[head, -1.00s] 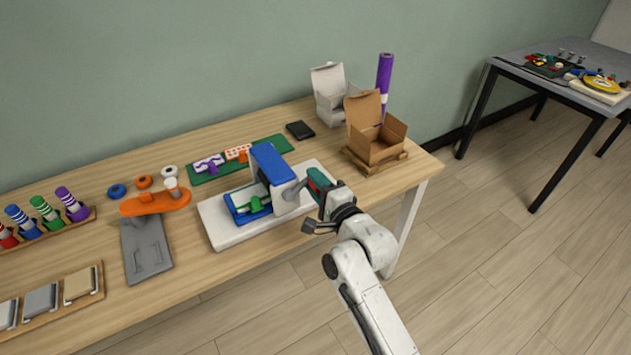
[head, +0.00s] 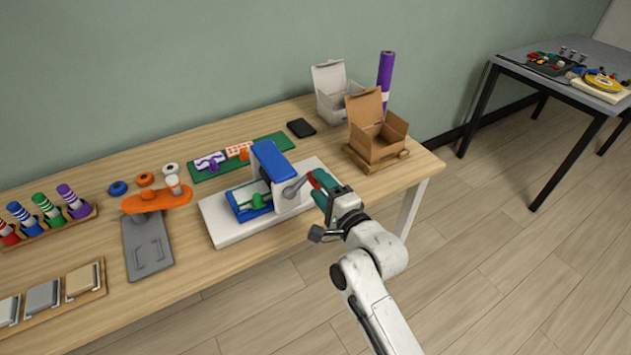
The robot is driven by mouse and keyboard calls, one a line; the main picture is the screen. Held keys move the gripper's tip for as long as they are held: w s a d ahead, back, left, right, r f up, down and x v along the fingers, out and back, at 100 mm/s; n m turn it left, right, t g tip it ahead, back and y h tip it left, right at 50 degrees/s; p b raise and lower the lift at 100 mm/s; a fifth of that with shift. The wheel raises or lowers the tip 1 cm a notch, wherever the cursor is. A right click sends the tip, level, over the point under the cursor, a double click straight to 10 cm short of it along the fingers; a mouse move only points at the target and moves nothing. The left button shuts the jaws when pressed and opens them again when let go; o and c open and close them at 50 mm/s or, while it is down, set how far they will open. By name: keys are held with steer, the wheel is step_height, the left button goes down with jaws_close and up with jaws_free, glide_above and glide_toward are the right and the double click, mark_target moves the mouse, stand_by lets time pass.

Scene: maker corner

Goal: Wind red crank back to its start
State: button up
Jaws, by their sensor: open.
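A press with a blue upper body (head: 270,160) stands on a white base (head: 222,231) near the front edge of the table. A blue tray with a green piece (head: 258,201) sits under its head. A grey crank arm (head: 295,187) sticks out from the press's right side. A little of the red crank handle (head: 313,182) shows at its outer end, mostly hidden by my gripper. My gripper (head: 324,185) is open, with its fingers at the red handle. I cannot tell whether they touch it.
An open cardboard box (head: 376,145) on a wooden pallet stands behind and right of my gripper. An orange stand (head: 156,199) and a grey plate (head: 146,248) are left of the press. A black flat object (head: 301,128) lies behind. Floor in front of the table is clear.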

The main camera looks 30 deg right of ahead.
steer(key=s, duration=0.8)
steer(key=shift+s, duration=0.1)
